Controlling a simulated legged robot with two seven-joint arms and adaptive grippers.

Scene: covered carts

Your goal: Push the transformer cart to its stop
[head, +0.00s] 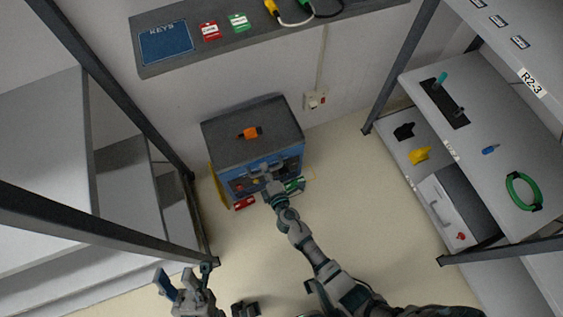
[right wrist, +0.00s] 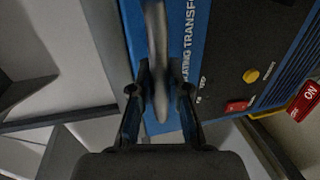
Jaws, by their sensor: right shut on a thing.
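The transformer cart (head: 225,155) is a blue box with a dark grey top, standing on the floor against the wall below the shelf. Its blue front, with white lettering, shows close up in the right wrist view (right wrist: 205,45). My right gripper (head: 268,175) is at the cart's front, and in the right wrist view its fingers (right wrist: 160,95) are shut around a grey handle bar (right wrist: 157,50). The gripper hides part of the front. My left gripper (head: 186,280) is open and empty, low at the left, away from the cart.
An orange object (head: 250,133) lies on the cart's top. A yellow panel (head: 217,190) stands at its left side. Red (head: 244,203) and green tags (head: 296,186) show by its front. A wall socket (head: 315,100) is right of it. Racks flank both sides; the floor between is clear.

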